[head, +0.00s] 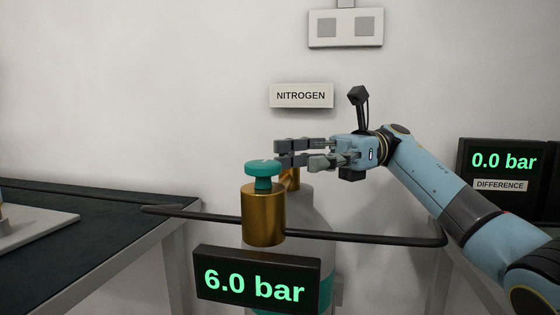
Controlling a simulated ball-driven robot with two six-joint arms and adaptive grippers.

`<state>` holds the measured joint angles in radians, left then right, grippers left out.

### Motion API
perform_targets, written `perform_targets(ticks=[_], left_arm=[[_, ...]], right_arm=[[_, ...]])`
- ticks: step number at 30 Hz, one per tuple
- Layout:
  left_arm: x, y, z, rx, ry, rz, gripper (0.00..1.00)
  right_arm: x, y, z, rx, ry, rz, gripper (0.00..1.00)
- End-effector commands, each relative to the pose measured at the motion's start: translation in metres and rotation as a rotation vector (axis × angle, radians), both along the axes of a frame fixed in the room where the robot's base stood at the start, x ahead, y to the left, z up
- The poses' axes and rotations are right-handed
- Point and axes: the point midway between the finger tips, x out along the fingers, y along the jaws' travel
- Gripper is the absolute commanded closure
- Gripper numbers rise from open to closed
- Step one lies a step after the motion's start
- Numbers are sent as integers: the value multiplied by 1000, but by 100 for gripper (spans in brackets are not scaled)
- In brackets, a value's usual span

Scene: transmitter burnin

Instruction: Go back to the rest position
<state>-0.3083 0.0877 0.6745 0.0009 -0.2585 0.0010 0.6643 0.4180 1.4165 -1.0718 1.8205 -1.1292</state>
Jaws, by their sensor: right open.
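My right gripper (282,153) is open, at the end of the blue arm that comes in from the right. Its fingers point left, just above and behind the green knob (262,168) on the brass valve (263,215). Nothing shows between the fingers. I cannot tell whether a finger touches the knob. The valve sits on a grey gas cylinder (318,217), and the display (256,281) in front of it reads 6.0 bar. My left gripper is not in view.
A black bar (370,238) runs across in front of the cylinder. A dark-topped table (100,215) stands at the left with a pale plate (35,230). A display (502,165) at the right reads 0.0 bar. A NITROGEN sign (301,96) hangs on the wall behind.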

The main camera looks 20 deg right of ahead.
Motion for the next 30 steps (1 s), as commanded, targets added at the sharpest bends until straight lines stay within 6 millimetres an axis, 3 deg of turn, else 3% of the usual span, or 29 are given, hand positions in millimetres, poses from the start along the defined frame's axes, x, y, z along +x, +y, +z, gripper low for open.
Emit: perform_targets(ticks=[5, 19, 30], left_arm=[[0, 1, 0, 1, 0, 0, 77], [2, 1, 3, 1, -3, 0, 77], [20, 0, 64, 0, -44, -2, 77]], right_arm=[[1, -9, 0, 1, -1, 1, 36], [1, -8, 4, 1, -3, 1, 36], [-3, -8, 85, 1, -40, 1, 36]])
